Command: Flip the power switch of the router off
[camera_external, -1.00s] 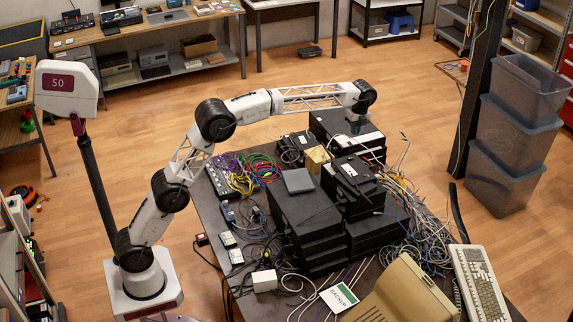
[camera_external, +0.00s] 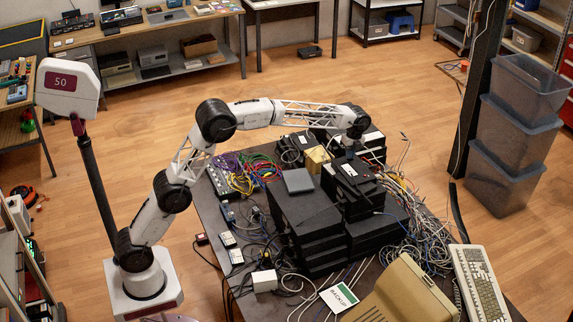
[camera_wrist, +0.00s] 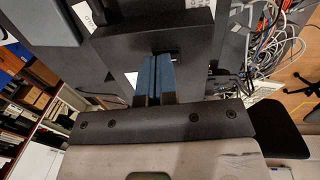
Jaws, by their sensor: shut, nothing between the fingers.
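My gripper (camera_wrist: 155,72) is shut and empty in the wrist view, its two blue fingers side by side. The fingertips are at a black box (camera_wrist: 125,48), close to a small dark feature (camera_wrist: 172,54) on its near face. The fingers partly hide that spot, so I cannot tell whether they touch it or whether it is the power switch. In the external view my gripper (camera_external: 350,150) points down at the back of the stacked black boxes (camera_external: 350,183). No box is clearly marked as the router; it is probably among these.
Tangled cables (camera_external: 425,245) lie to the right of the stack, with more (camera_external: 258,168) to the left. A grey box (camera_external: 298,181) lies on the neighbouring stack. A beige case (camera_external: 405,290) and a keyboard (camera_external: 480,283) stand at the front right.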

